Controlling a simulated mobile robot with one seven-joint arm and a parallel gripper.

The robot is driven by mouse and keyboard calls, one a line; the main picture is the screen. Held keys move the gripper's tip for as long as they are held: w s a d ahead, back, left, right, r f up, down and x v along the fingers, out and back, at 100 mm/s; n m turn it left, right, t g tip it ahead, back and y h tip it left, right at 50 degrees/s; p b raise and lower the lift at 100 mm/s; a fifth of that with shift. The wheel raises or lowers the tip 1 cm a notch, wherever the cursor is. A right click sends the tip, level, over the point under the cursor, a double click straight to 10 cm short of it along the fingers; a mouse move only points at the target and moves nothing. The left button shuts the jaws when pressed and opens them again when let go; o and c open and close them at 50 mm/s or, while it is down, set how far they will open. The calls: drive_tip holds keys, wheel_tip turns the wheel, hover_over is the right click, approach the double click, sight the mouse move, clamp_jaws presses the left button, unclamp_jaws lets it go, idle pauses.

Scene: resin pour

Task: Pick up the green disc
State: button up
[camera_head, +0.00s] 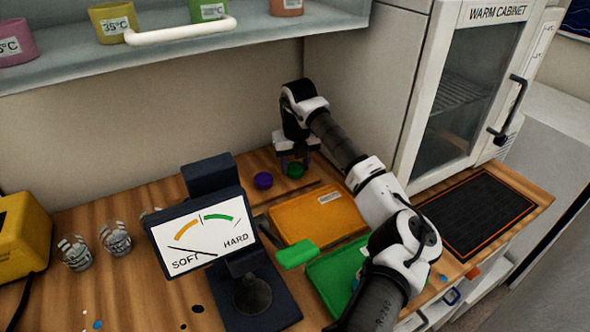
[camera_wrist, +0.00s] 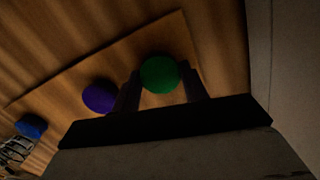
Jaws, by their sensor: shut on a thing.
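The green disc (camera_head: 295,170) is at the back of the wooden bench, close to the cabinet side. In the wrist view the green disc (camera_wrist: 159,74) sits between the two dark fingers of my gripper (camera_wrist: 163,88). My gripper (camera_head: 294,160) points down and is shut on the disc. In the head view the disc is low at the bench; I cannot tell whether it touches the wood. A purple disc (camera_head: 263,180) lies just left of it, and it also shows in the wrist view (camera_wrist: 100,96), beside the left finger and apart from the green disc.
A SOFT/HARD dial gauge (camera_head: 202,232) stands at the front. An orange mat (camera_head: 318,215) and a green tray (camera_head: 335,275) lie right of it. Glass cups (camera_head: 116,240) stand left. A shelf (camera_head: 180,45) overhangs the back, and the warm cabinet (camera_head: 470,90) stands right.

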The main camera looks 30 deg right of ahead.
sight(294, 169)
drive_tip(key=shift+r, duration=0.1)
drive_tip(key=shift+s+a+r+b, duration=0.1)
drive_tip(key=shift+b, duration=0.4)
drive_tip(key=r, duration=0.2)
drive_tip(key=r+b, duration=0.1)
drive_tip(key=r, duration=0.1)
drive_tip(key=r+b, duration=0.1)
drive_tip(key=r, duration=0.1)
drive_tip(key=shift+s+a+r, duration=0.2)
drive_tip(key=shift+a+r, duration=0.05)
drive_tip(key=shift+a, duration=0.05)
drive_tip(key=s+a+b, duration=0.2)
drive_tip(key=s+a, duration=0.1)
drive_tip(key=a, duration=0.2)
drive_tip(key=s+a+b, duration=0.2)
drive_tip(key=s+a, duration=0.2)
drive_tip(key=a, duration=0.1)
drive_tip(key=s+a+b, duration=0.2)
drive_tip(key=s+a, duration=0.2)
drive_tip(key=a, duration=0.1)
drive_tip(key=shift+s+a, duration=0.1)
drive_tip(key=shift+a, duration=0.1)
drive_tip(key=shift+d+r, duration=0.1)
drive_tip(key=shift+r, duration=0.05)
